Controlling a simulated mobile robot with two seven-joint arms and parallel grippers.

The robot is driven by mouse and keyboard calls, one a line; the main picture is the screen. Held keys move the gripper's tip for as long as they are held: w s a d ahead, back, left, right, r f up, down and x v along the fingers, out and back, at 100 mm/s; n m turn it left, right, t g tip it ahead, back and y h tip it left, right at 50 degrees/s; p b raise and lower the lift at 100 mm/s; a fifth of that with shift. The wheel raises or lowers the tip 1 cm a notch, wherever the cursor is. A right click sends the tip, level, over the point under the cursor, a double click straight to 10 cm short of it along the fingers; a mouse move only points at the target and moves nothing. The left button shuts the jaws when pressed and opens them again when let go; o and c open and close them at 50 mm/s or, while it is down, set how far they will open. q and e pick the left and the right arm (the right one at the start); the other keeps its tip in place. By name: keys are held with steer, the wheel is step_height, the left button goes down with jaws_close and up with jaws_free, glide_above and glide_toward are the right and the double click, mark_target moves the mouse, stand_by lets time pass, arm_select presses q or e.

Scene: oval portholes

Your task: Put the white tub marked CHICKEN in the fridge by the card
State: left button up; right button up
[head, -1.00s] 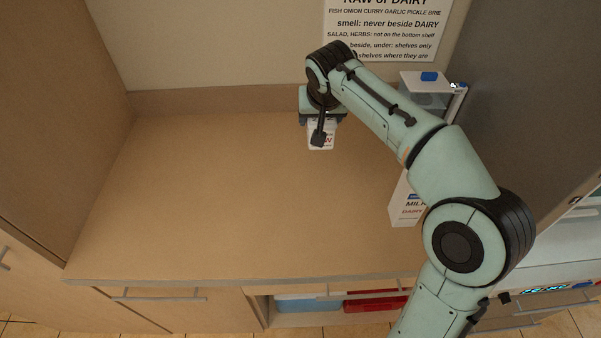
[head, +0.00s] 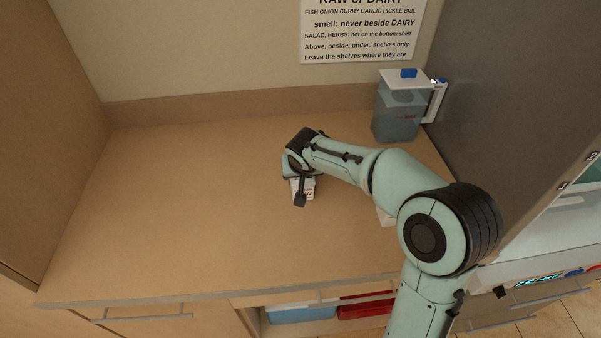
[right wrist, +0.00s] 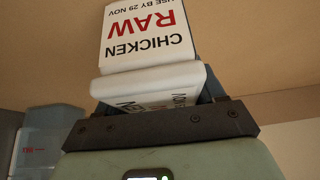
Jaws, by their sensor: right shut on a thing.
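The white tub marked CHICKEN RAW (right wrist: 147,35) fills the top of the right wrist view, its lettering upside down there, with USE BY 29 NOV on it. It also shows in the head view (head: 309,187), partly hidden by my gripper. My right gripper (head: 302,193) is shut on the tub, over the middle of the wooden counter. The card (head: 358,30) hangs on the back wall with rules about RAW, DAIRY, smell and shelves; its top line is cut off. Part of the fridge's pale interior (head: 578,210) shows at the right edge. My left gripper is out of view.
A clear jug with a white lid (head: 397,113) stands at the counter's back right corner, beside a tall grey panel (head: 500,100). A white carton (head: 385,217) is mostly behind my right arm. The left part of the counter (head: 170,210) is clear. Blue (head: 300,314) and red boxes sit below the counter.

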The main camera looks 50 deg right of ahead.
steer(key=shift+f, duration=0.1)
steer(key=o, duration=1.3)
